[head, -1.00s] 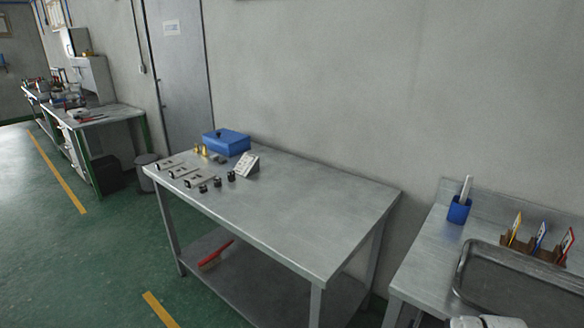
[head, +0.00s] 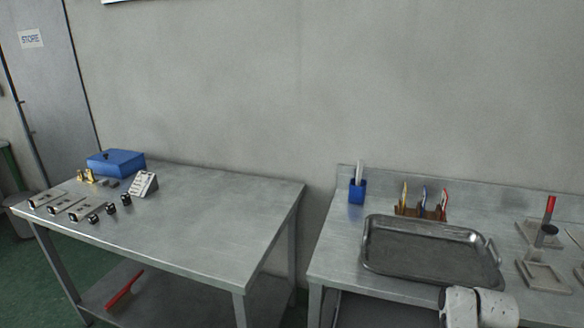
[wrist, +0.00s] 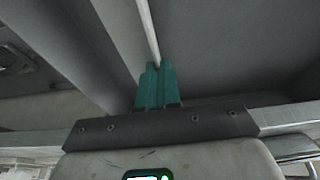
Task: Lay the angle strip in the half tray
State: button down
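A wide grey metal tray with a raised rim (head: 372,262) lies on the right bench in the head view; it looks empty. I take it for the half tray but cannot be sure. I cannot make out an angle strip in the head view. My gripper (wrist: 158,66) shows in the wrist view, its two teal fingers close together. The gripper is outside the head view.
A blue cup (head: 357,191) and a rack of colored-handled tools (head: 421,211) stand behind the tray. A gap separates the tables.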

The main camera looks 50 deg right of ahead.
jog(key=w+a+p, duration=0.1)
jog(key=w+a, duration=0.1)
jog(key=w, duration=0.3)
jog(key=w+a, duration=0.2)
jog(key=w, duration=0.4)
jog(key=w+a+p, duration=0.1)
jog(key=w+a, duration=0.1)
jog(key=w, duration=0.3)
jog(key=shift+w+a+p, duration=0.3)
jog(key=shift+a+p, duration=0.05)
jog(key=shift+a, duration=0.05)
jog(key=f, duration=0.3)
jog(key=shift+s+f, duration=0.2)
jog(key=shift+f, duration=0.1)
jog(key=v, duration=0.4)
jog(key=shift+w, duration=0.2)
jog(key=shift+v, duration=0.9)
jog(key=shift+d, duration=0.1)
